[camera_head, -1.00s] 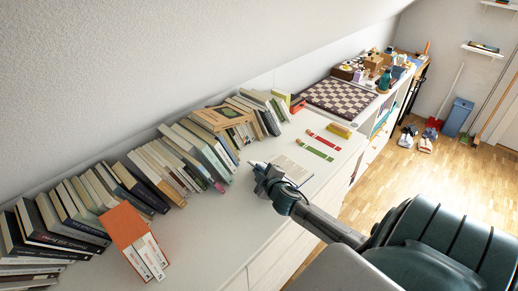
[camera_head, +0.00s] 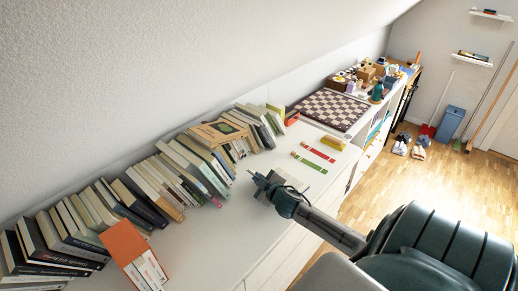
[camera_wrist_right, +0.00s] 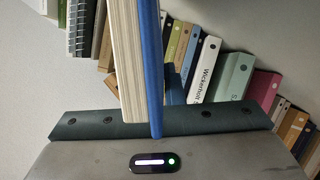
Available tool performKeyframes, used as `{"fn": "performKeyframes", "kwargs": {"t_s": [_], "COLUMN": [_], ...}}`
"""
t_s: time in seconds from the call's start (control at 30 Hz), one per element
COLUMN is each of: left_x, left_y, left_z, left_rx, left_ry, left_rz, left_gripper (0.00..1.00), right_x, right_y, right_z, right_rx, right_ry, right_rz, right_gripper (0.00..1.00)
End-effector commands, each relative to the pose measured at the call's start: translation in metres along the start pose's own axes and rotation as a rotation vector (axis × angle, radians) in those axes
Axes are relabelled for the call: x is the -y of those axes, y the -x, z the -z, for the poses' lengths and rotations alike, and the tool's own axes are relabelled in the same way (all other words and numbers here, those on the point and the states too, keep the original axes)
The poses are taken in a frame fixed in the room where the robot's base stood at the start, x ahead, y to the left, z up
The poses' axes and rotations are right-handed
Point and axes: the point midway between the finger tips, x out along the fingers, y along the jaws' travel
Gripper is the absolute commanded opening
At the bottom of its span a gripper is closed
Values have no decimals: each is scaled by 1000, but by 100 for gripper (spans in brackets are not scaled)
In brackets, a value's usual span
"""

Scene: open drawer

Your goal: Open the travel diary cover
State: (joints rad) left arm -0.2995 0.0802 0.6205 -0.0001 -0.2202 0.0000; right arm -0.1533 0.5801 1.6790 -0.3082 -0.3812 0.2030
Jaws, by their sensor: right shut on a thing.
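In the right wrist view a book with a blue cover (camera_wrist_right: 151,70) and a cream page block (camera_wrist_right: 127,60) stands edge-on, close in front of my right gripper. I take it to be the travel diary. My right gripper (camera_head: 262,180) is shut on it, above the white cabinet top. In the head view the gripper hides most of what it holds, and I cannot make out the diary there. The fingertips are not clear in the wrist view, so I cannot tell exactly which part is gripped. My left gripper is not in view.
A long row of books (camera_head: 180,172) leans along the wall. An orange box (camera_head: 124,243) of white volumes stands at the near left. The cabinet top (camera_head: 215,245) is clear nearer me.

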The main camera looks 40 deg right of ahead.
Motion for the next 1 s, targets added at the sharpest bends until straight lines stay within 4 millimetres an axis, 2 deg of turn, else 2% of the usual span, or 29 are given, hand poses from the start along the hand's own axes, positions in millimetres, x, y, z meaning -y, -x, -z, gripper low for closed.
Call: {"fn": "performKeyframes", "kwargs": {"t_s": [0.57,0.6,0.67,1.0], "left_x": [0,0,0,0], "left_y": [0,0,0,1], "left_z": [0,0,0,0], "left_rx": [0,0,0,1], "left_ry": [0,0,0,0], "left_rz": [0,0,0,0], "left_gripper": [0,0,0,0], "right_x": [0,0,0,0], "right_y": [0,0,0,2], "right_z": [1,1,1,1], "right_rx": [-2,-2,-2,-2], "right_ry": [1,1,1,2], "right_rz": [-1,0,-1,0], "right_gripper": [0,12,24,25]}}
